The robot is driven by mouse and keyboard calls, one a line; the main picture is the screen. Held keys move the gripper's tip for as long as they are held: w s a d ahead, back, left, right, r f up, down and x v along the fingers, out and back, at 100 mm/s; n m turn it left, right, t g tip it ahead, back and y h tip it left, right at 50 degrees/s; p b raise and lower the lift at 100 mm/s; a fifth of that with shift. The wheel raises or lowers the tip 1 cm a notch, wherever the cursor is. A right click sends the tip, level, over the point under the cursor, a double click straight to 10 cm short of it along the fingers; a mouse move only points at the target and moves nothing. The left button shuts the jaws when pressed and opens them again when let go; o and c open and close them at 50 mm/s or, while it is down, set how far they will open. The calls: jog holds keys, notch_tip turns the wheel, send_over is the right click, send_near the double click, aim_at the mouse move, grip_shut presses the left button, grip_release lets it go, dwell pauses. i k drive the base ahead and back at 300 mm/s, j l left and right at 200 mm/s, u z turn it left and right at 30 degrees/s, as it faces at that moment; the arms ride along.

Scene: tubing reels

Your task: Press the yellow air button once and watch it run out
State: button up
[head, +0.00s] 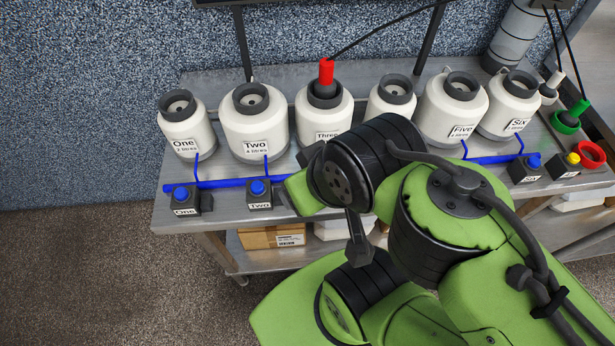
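The yellow button (572,158) sits on a small black box with a white label at the right end of the bench, just right of the blue button marked Six (534,160). It stands clear of my arm in this view. My green and black arm fills the lower right and middle of the picture. A red connector (326,73) with a black hose sits in Three.
Blue buttons One (180,193) and Two (257,187) stand along the front edge beside a blue pipe (226,183). A cardboard box (272,237) lies on the lower shelf. My arm hides the bench's middle front.

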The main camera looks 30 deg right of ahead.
aim_at(574, 159)
jog(key=z, duration=3.05)
